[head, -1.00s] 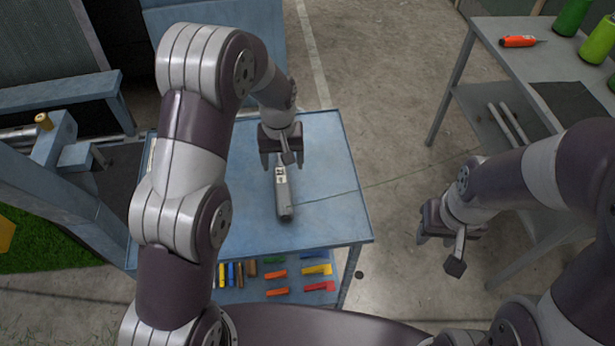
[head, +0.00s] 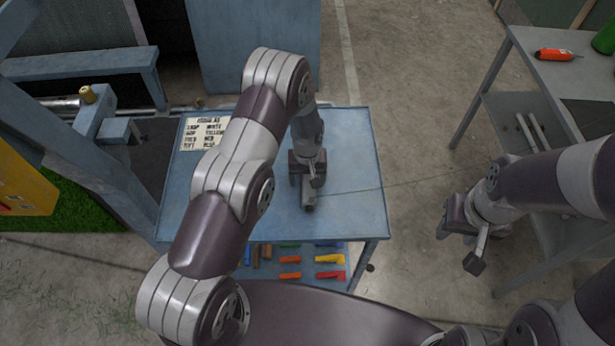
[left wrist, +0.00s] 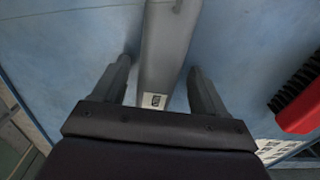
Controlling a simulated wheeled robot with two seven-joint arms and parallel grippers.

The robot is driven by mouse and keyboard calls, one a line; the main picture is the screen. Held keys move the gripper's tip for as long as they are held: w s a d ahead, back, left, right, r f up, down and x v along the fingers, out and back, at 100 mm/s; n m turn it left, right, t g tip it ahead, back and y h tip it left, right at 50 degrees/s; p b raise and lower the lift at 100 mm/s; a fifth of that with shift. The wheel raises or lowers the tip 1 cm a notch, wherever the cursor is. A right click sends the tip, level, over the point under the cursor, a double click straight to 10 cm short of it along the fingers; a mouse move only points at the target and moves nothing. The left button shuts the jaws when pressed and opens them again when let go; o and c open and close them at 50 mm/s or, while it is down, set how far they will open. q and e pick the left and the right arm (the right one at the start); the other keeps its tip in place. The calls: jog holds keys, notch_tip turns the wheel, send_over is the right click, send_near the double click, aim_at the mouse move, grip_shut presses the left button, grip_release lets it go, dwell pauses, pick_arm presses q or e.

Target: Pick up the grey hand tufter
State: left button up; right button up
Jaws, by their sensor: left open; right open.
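The grey hand tufter (head: 308,197) lies on the blue table (head: 350,150). In the head view only its near end shows, and my left gripper hides the rest. In the left wrist view the tufter (left wrist: 168,50) runs between the two open fingers of my left gripper (left wrist: 160,80), with a small pale label on it near the palm. A gap shows on each side, so the fingers do not grip it. My left gripper (head: 307,180) points down over the tufter. My right gripper (head: 447,228) hangs open and empty to the right of the table.
A printed card (head: 203,134) lies on the table's far left. A red-handled brush (left wrist: 300,108) is beside the tufter in the left wrist view. Several coloured pieces (head: 328,260) sit on the shelf below. An orange tool (head: 553,54) is on the grey bench at right.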

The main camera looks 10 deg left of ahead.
pick_arm(q)
jog(key=shift+w+d, duration=0.1)
jog(key=shift+d, duration=0.1)
jog(key=c, duration=1)
jog(key=shift+a, duration=0.1)
jog(key=shift+c, duration=1.2)
jog(key=shift+r, duration=0.1)
